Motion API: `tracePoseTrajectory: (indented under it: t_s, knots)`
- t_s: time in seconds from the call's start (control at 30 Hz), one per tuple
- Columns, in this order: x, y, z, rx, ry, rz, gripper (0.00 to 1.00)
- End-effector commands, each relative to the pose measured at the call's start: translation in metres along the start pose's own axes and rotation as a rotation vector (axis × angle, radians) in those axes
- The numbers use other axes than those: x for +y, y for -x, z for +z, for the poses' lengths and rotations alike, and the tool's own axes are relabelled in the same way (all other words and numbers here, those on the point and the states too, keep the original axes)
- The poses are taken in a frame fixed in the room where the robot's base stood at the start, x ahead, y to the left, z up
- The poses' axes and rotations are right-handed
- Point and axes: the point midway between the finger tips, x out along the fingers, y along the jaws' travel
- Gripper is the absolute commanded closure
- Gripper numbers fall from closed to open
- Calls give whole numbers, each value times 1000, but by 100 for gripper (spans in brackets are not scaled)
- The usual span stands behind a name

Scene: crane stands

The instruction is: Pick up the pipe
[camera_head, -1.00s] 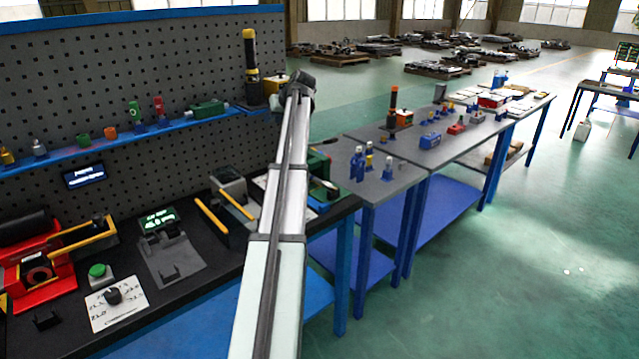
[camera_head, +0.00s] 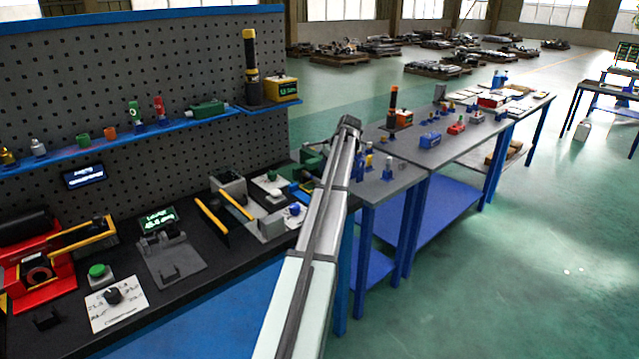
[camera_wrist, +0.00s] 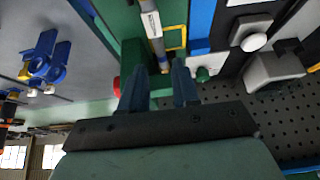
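In the wrist view, a thin pale grey pipe-like cylinder (camera_wrist: 151,24) with a label and a darker tip lies along a green fixture (camera_wrist: 122,22). I take it to be the pipe. My gripper (camera_wrist: 160,84) shows there with its two blue-grey fingers apart. The cylinder's dark tip shows just beyond the gap between the fingertips. I see no contact and nothing held between them. In the head view, my arm hides my gripper, and I cannot make out the pipe there.
A black workbench (camera_head: 217,264) with several devices stands before a pegboard (camera_head: 150,60). Its shelf holds a yellow-and-black cylinder (camera_head: 251,60) and a yellow box (camera_head: 281,89). In the wrist view, a blue clamp-like part (camera_wrist: 45,62) and a white knob (camera_wrist: 254,41) flank the green fixture.

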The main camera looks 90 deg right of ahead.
Motion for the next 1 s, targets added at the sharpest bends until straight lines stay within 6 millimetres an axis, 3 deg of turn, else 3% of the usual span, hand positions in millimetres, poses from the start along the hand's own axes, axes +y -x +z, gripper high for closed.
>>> tracePoseTrajectory:
  t_s: [0.1, 0.43, 0.7, 1.0]
  knots:
    - [0, -19, 0, -1, -1, -1, 70]
    - [1, -40, 1, -1, -1, -1, 70]
    - [3, -74, 2, -1, -1, -2, 70]
    - [3, -80, 2, 1, -1, 0, 70]
